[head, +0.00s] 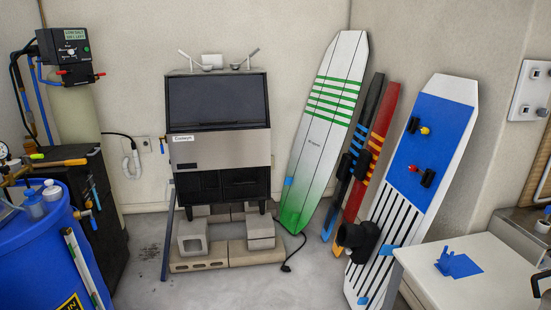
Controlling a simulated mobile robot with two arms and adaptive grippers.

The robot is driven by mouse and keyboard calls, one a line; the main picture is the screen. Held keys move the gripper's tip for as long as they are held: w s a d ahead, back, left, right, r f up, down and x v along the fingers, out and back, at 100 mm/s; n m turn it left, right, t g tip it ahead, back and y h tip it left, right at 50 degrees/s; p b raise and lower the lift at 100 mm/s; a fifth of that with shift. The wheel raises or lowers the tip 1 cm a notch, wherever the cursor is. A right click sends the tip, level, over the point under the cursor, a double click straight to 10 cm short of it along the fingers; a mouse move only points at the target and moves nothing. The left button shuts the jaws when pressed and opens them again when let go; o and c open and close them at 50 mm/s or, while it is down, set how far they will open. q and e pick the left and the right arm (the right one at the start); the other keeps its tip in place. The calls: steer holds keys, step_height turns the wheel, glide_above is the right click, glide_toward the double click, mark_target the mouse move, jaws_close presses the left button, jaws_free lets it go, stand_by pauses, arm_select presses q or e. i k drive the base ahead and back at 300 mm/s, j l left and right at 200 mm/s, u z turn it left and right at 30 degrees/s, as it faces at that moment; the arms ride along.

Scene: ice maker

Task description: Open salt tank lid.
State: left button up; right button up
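A black box-shaped tank (104,205) stands against the left wall beside the tall beige cylinder of a water softener (72,112). It looks like the salt tank, though no label on it can be read. Its flat black lid (72,152) appears shut. A tool with a yellow-green handle (37,156) and a brown shaft seems to lie across the lid. The blue barrel in front hides the tank's lower left part. Neither of my grippers shows in the head view.
A blue barrel (58,235) with bottles on top fills the lower left. An ice maker (219,130) stands on concrete blocks at the back. A white table (475,275) is at lower right.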

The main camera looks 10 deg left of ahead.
mark_target(77, 150)
steer(key=i+u, duration=0.25)
steer(key=i, duration=0.4)
steer(key=i+u, duration=0.2)
steer(key=i, duration=0.5)
steer(key=i+l+u, duration=0.25)
steer(key=i, duration=0.4)
steer(key=j, duration=0.1)
